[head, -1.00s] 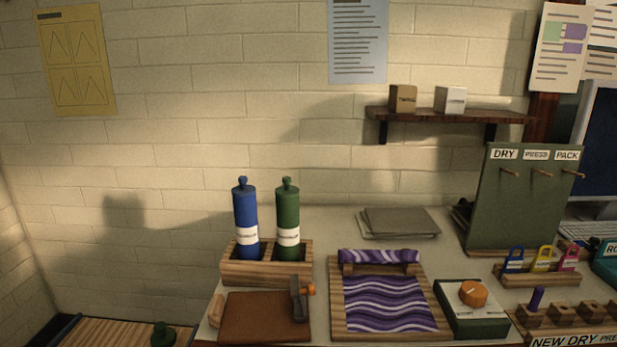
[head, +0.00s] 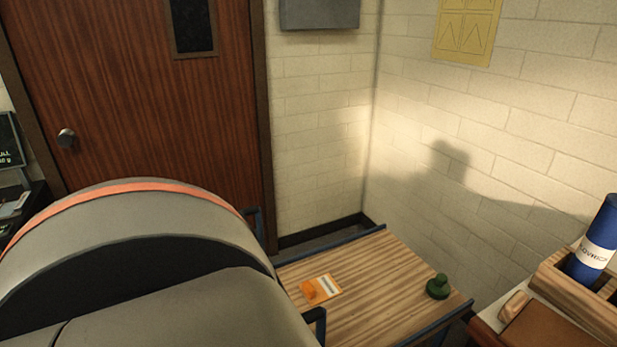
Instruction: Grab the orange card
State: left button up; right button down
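The orange card (head: 328,288) lies flat on a wooden-topped cart (head: 385,267) with blue rails, toward the cart's left side. It has a raised orange piece (head: 309,289) on its left part and a pale panel with markings on its right. My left arm's large grey link fills the lower left of the head view and hides the cart's near left part. Neither gripper shows in the head view.
A green knobbed object (head: 438,286) stands at the cart's right end. A bench at the lower right holds a blue bottle (head: 596,243) in a wooden rack (head: 579,297) and a brown board (head: 548,329). A wooden door (head: 130,100) stands behind at the left.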

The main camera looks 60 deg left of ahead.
aim_at(323, 288)
jog(key=u, duration=1.85)
